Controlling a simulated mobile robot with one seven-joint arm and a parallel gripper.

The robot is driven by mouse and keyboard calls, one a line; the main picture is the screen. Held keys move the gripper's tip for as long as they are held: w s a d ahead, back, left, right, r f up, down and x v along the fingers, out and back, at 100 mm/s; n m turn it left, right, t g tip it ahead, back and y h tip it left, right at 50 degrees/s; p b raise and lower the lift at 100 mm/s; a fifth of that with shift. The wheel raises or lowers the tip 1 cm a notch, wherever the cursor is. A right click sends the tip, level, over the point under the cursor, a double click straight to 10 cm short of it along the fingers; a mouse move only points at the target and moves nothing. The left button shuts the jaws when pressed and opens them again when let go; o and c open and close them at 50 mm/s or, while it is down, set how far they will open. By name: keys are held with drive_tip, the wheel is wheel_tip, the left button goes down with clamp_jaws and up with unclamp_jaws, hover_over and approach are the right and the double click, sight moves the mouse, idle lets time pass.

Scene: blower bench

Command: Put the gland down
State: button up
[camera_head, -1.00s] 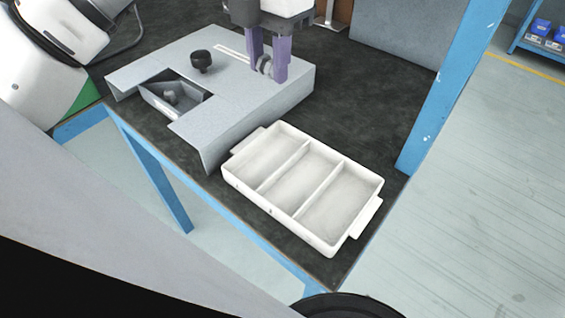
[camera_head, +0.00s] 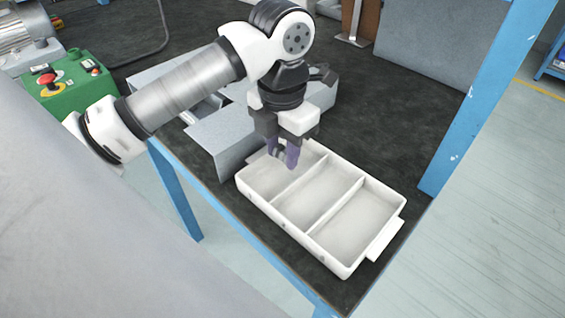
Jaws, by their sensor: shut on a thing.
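My gripper (camera_head: 283,156) is over the left compartment of the white tray (camera_head: 289,226), with its purple fingers pointing down. It is shut on the gland (camera_head: 279,153), a small dark grey piece that shows only partly between the fingers. The gland is at or just above the tray's left compartment; I cannot tell whether it touches the floor of it. The middle and right compartments look empty.
The grey sheet-metal housing (camera_head: 222,135) stands behind and left of the tray, partly hidden by my arm. A green control box (camera_head: 72,95) with a red button is at far left. A blue post (camera_head: 480,100) rises at right. Dark bench top (camera_head: 390,110) is clear behind the tray.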

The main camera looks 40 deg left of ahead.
sight(283, 176)
drive_tip(key=shift+f, duration=1.95)
drive_tip(key=shift+f+b, duration=0.2)
drive_tip(key=shift+b, duration=0.25)
drive_tip(key=o, duration=0.7)
drive_tip(key=shift+r, duration=0.1)
drive_tip(key=shift+c, duration=0.2)
wheel_tip(283, 176, up, 12)
drive_tip(key=shift+r+p, duration=0.15)
drive_tip(key=shift+p, duration=0.65)
